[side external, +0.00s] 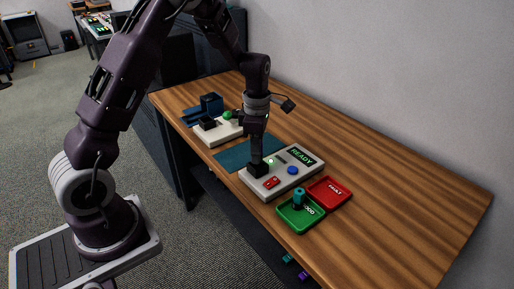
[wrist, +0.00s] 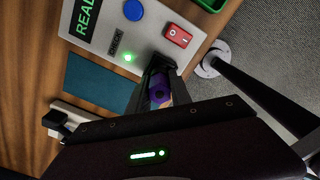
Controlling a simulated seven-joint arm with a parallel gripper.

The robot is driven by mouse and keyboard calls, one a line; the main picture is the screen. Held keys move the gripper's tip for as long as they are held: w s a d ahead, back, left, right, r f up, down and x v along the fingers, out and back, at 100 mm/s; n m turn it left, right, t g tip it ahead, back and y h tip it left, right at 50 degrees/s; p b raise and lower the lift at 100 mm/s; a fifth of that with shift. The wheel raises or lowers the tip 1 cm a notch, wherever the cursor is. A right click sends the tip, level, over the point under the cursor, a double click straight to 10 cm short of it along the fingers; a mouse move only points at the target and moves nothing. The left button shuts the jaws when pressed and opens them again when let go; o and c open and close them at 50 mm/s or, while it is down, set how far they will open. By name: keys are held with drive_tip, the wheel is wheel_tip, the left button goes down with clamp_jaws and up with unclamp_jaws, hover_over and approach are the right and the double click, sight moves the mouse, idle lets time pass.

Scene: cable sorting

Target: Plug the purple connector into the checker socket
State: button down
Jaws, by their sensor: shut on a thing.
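The purple connector (wrist: 158,88) is between the fingers of my gripper (wrist: 162,74) in the wrist view, and the jaws are shut on it. In the side view my gripper (side external: 257,160) points straight down over the left part of the light grey checker (side external: 285,187), at a black block there. The fingers hide the connector in that view. The socket opening is hidden, so I cannot tell whether the connector is seated. The checker's display (side external: 301,157) reads READY in green. A small green light (wrist: 128,57) glows in the wrist view.
The checker carries a blue button (side external: 292,170) and a red switch (side external: 271,183). A green tray (side external: 291,223) holds a teal connector (side external: 299,198); a red tray (side external: 330,190) beside it looks empty. A teal mat (side external: 232,155) and white fixture (side external: 214,133) lie behind. The table's right side is clear.

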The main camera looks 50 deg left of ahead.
drive_tip(key=shift+f, duration=0.9)
idle(0.6)
drive_tip(key=c, duration=1.1)
unclamp_jaws()
drive_tip(key=shift+s, duration=0.1)
drive_tip(key=shift+c, duration=0.2)
drive_tip(key=o, duration=0.4)
drive_tip(key=shift+d, duration=0.1)
